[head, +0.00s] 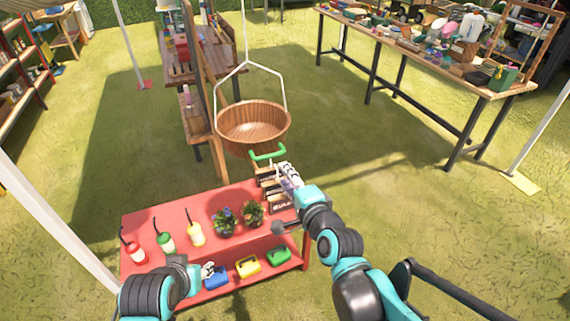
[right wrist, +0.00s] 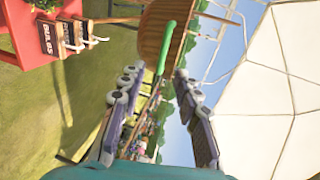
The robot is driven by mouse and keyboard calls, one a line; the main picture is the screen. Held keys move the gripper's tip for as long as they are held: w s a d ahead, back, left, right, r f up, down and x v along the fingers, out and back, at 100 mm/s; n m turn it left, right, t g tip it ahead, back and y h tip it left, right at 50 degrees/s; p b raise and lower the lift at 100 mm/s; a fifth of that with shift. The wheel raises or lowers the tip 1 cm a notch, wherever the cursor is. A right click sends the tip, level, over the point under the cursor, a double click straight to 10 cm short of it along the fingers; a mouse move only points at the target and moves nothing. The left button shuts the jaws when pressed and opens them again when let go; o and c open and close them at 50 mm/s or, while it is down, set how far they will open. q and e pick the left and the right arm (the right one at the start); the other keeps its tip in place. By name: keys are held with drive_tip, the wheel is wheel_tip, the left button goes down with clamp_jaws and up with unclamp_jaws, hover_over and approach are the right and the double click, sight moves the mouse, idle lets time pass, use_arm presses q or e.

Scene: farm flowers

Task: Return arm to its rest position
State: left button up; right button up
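My right arm reaches over the right end of the red table. My right gripper (head: 276,170) is beside the hanging wooden basket, below its rim. In the right wrist view its two fingers (right wrist: 157,85) stand apart, with a gap between them. A green handle (head: 267,155) shows just past the fingertips, in front of the basket. It also shows in the right wrist view (right wrist: 166,48), beyond the fingers; I see no grip on it. My left gripper (head: 197,270) is low at the table's front edge, near the lower shelf; its fingers are too small to judge.
The hanging basket (head: 253,123) is close to my right gripper. The red table (head: 145,213) holds bottles, two potted flowers (head: 252,212) and bulb boxes (head: 279,203). Its lower shelf holds blue, yellow and green items. A long wooden table (head: 410,46) stands back right. Grass on the right is clear.

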drive_tip(key=s+d+f+n+g+h, duration=0.2)
drive_tip(key=s+d+f+n+g, duration=0.2)
drive_tip(key=s+d+f+n, duration=0.1)
drive_tip(key=s+d+f+n+g+h, duration=0.2)
drive_tip(key=s+d+f+n, duration=0.4)
drive_tip(key=s, duration=0.6)
drive_tip(key=d+n+g, duration=0.1)
drive_tip(key=d+n, duration=0.1)
drive_tip(key=n, duration=0.1)
drive_tip(key=shift+g+h, duration=0.4)
